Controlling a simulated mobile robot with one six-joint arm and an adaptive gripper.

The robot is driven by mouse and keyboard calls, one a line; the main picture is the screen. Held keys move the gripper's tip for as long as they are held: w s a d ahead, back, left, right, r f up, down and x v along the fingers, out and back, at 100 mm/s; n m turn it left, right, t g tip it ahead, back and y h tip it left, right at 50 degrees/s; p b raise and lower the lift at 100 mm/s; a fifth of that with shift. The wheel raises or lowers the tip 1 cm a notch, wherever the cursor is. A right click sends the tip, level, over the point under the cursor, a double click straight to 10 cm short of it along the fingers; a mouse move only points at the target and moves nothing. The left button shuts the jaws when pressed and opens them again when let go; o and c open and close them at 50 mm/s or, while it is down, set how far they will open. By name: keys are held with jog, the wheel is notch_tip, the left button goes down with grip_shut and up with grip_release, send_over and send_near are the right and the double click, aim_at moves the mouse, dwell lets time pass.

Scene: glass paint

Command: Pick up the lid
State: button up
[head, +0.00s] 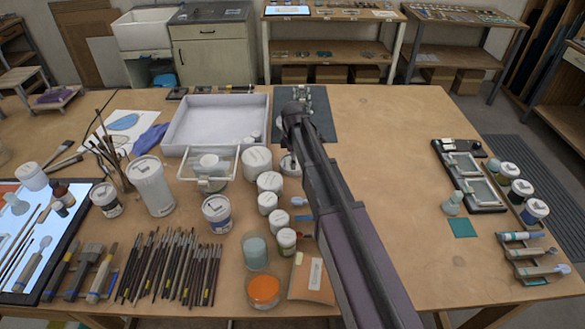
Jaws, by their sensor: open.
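Several white-lidded jars stand in the middle of the table, and I cannot tell which lid is meant. A large white lid (257,158) sits on a jar left of my arm, with smaller white lids (270,181) in front of it. An orange round top (264,290) is near the front edge. My gripper (291,148) is by the partly hidden jar, below my dark wrist. It is small and largely hidden by the arm; it is open, and I see nothing held.
A white tray (216,113) and a dark mat (322,125) lie behind the jars. Many brushes (170,270) lie at the front left, near a tall white container (152,187). The table between my arm and this rack is mostly clear.

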dwell(0.6)
jog(key=c, duration=1)
